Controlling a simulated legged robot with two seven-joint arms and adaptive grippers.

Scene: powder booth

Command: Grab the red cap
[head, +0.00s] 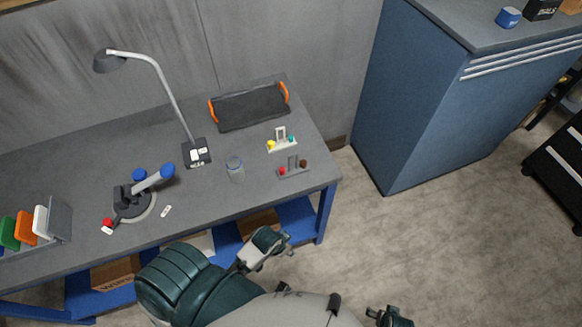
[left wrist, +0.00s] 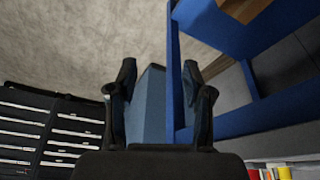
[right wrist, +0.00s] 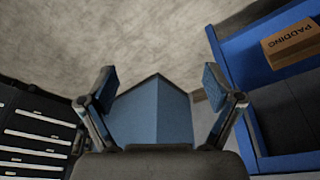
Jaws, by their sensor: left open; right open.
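In the head view a small red round piece (head: 282,171) sits at the left end of a small grey stand (head: 294,172) at the table's right end, with a dark brown piece (head: 303,163) at its other end. Another red piece (head: 107,222) lies near the table's front left; I cannot tell which is the cap. My left gripper (head: 287,240) is open and empty, off the table's front edge, below the grey stand in the picture. It also shows in the left wrist view (left wrist: 159,80). My right gripper (right wrist: 159,80) is open and empty; the head view shows it low.
The grey table (head: 75,165) holds a lamp (head: 196,152), a jar (head: 235,169), a black tray (head: 250,108) with orange handles, a stand with yellow and teal pieces (head: 282,145), and a blue-knobbed device (head: 133,202). A blue cabinet (head: 420,110) stands right; floor between is clear.

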